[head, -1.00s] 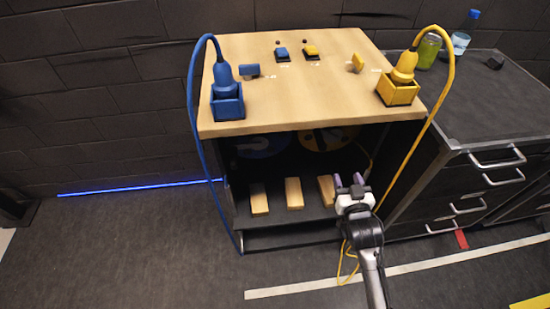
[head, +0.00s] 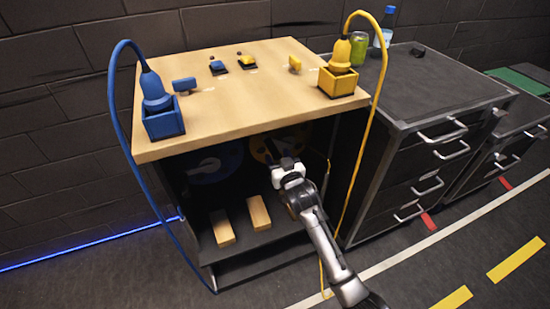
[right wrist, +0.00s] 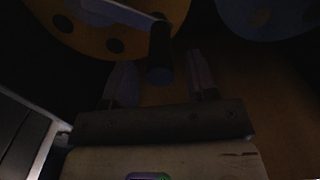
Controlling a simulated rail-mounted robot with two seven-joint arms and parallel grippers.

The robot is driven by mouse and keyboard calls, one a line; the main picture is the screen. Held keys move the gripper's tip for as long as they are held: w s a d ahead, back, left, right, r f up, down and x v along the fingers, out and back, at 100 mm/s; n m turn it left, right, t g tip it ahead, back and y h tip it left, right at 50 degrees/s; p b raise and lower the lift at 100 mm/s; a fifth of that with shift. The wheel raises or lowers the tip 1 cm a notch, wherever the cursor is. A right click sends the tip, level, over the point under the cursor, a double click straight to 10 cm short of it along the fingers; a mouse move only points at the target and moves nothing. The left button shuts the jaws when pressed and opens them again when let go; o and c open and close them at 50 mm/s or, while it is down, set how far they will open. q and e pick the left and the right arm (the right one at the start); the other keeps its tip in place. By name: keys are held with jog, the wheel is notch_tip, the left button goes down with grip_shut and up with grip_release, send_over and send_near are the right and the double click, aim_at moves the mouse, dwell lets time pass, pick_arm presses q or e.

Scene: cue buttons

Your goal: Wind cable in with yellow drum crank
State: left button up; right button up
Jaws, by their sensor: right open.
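The yellow drum (head: 259,151) sits inside the dark space under the wooden top, partly hidden by my right gripper (head: 284,166). In the right wrist view the yellow drum (right wrist: 70,32) fills the upper left, with a grey crank arm (right wrist: 118,12) ending in a dark handle (right wrist: 160,52). The handle appears between the two open fingers of my right gripper (right wrist: 162,80); contact cannot be told. The yellow cable (head: 368,130) runs from the yellow plug (head: 340,56) down the cabinet's right side. My left gripper is not in view.
The blue drum (head: 213,163) is beside the yellow one. Wooden blocks (head: 222,228) lie on the lower shelf (head: 240,241). The wooden top (head: 215,105) overhangs the drums and carries buttons and plug holders. A drawer cabinet (head: 430,95) stands to the right.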

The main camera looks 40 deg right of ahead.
jog(key=shift+b+x, duration=0.35)
jog(key=shift+x, duration=0.9)
jog(key=shift+c, duration=0.2)
grip_shut()
